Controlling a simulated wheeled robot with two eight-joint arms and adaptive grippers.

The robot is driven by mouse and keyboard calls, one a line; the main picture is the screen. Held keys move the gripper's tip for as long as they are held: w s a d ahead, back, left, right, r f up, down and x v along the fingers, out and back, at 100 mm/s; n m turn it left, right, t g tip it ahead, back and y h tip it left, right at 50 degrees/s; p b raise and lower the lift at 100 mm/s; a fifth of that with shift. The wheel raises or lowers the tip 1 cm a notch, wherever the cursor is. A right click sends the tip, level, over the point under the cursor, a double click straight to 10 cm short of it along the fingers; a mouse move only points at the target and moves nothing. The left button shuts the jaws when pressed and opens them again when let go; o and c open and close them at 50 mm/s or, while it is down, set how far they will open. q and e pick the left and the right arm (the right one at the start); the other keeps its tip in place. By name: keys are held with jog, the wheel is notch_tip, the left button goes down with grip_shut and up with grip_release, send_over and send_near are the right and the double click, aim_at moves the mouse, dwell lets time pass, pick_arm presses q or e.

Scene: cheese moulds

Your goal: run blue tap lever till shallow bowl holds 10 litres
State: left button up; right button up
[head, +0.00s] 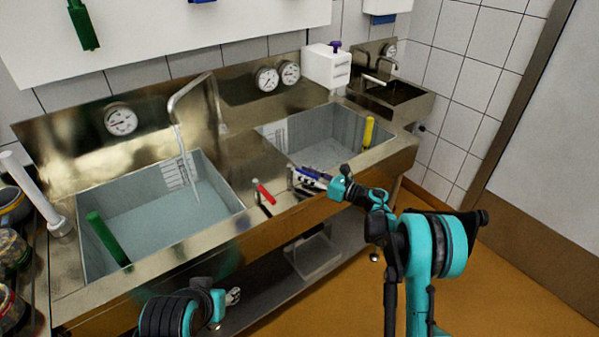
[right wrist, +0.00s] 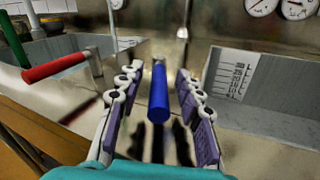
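The blue tap lever (right wrist: 158,95) points toward me at the counter front. My right gripper (right wrist: 158,78) is open around it, with a finger on each side and visible gaps. In the head view my right gripper (head: 310,180) is at the counter's front edge. The red lever (head: 265,194) is to its left. Two basins are set in the steel counter: a left one (head: 150,200) and a right one (head: 325,140), both with scale plates. Which is the shallow bowl is unclear. Water runs from the spout (head: 200,85) into the left basin. My left gripper (head: 232,296) is low in front of the counter.
A green handle (head: 108,240) leans in the left basin and a yellow one (head: 368,132) in the right. Round dials (head: 121,120) are on the backsplash. Jars (head: 12,250) stand at far left. A small sink (head: 395,92) is at the back right. The floor at right is clear.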

jog(key=v, duration=0.9)
jog(key=shift+d, duration=0.2)
jog(key=shift+s, duration=0.1)
jog(key=shift+c, duration=0.4)
